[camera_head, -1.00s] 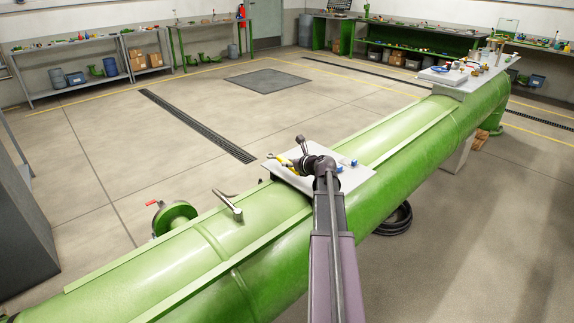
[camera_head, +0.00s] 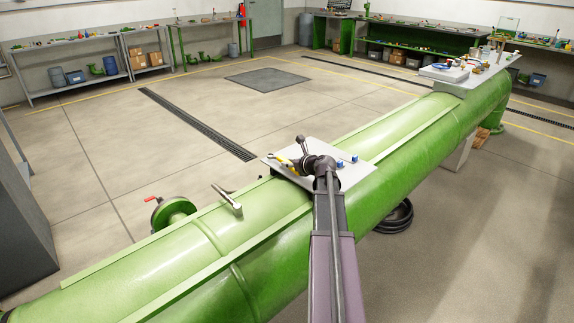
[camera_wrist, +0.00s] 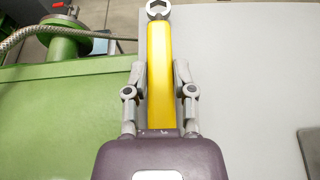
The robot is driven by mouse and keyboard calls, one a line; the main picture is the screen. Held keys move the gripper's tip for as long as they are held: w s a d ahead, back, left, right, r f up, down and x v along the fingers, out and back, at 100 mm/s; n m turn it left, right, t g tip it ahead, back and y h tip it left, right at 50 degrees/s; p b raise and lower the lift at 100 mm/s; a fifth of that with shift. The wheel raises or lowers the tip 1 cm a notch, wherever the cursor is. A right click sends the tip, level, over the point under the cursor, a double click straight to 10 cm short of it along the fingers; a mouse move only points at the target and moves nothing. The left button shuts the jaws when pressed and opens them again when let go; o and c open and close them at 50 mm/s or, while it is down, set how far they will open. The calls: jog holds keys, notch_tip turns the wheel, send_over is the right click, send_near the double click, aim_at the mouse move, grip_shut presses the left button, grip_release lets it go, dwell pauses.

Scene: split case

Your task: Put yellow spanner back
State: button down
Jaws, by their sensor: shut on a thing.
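The yellow spanner (camera_wrist: 161,75) lies along the middle of the wrist view, its grey ring end at the top. My gripper (camera_wrist: 160,85) has a finger on each side of its yellow handle and is shut on it. In the head view my gripper (camera_head: 302,162) is over the pale plate (camera_head: 352,177) on the green pipe, and a small bit of yellow shows beside it. My wrist hides most of the spanner there. The wrist view shows the same grey plate (camera_wrist: 250,75) under the spanner; I cannot tell whether they touch.
Small blue parts (camera_head: 340,163) sit on the plate close to my wrist. A metal handle (camera_head: 228,200) and a green flange with a red lever (camera_head: 173,213) stand to the left. A second plate with tools (camera_head: 446,73) is farther along the pipe (camera_head: 420,140).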

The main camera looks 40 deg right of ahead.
jog(key=shift+f+b, duration=0.5)
jog(key=shift+f, duration=0.05)
jog(key=shift+c, duration=1.8)
grip_release()
jog(key=shift+o, duration=1.2)
jog(key=shift+s+r, duration=0.1)
jog(key=shift+p+v, duration=1.1)
jog(key=shift+v, duration=1.7)
jog(key=shift+r, duration=0.1)
